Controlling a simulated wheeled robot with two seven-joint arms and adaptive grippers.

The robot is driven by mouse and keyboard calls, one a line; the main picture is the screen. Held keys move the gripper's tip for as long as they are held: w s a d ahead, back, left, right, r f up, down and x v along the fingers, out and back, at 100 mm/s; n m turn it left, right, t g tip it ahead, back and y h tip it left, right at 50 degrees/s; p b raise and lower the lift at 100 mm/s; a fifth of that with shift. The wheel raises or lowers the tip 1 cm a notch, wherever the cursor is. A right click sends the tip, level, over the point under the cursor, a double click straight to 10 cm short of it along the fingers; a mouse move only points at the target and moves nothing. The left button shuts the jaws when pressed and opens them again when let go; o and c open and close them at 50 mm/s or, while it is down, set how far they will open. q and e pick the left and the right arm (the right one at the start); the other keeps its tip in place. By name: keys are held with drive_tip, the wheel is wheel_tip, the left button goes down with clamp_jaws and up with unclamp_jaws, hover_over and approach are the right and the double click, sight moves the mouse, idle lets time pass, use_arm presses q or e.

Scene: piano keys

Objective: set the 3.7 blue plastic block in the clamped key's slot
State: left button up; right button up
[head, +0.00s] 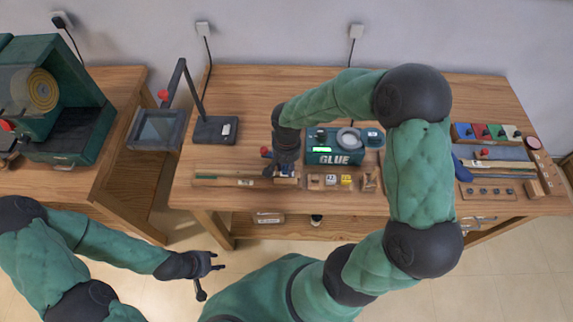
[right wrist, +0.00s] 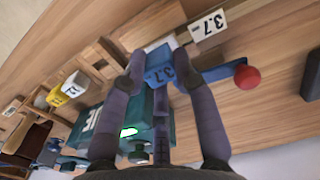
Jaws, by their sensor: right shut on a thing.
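The blue plastic block (right wrist: 159,68), marked 3.7, is between the fingertips of my right gripper (right wrist: 160,72) in the right wrist view. In the head view my right gripper (head: 283,172) is low over the bench's front edge, left of the glue machine, and hides most of the block. A blue clamp bar with a red knob (right wrist: 247,77) lies beside the block, close to a white card (right wrist: 207,27) marked 3.7. The clamped key's slot is hidden behind the block and fingers; contact cannot be told. My left gripper (head: 208,266) is open and empty, off the bench.
The green glue machine (head: 335,147) stands just right of my right gripper. White (head: 331,179) and yellow (head: 346,179) blocks sit along the front. A long wooden strip (head: 224,180) lies left, a magnifier stand (head: 214,130) behind it. Coloured bins (head: 487,132) are at the right.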

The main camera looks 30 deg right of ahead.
drive_tip(key=shift+f+b, duration=0.3)
drive_tip(key=shift+f, duration=0.05)
idle(0.4)
idle(0.3)
drive_tip(key=o, duration=1)
drive_tip(key=shift+c, duration=0.2)
drive_tip(key=o, duration=0.4)
drive_tip(key=shift+r, duration=0.15)
drive_tip(key=shift+r+p, duration=2.45)
drive_tip(key=shift+r, duration=0.95)
drive_tip(key=shift+f, duration=0.1)
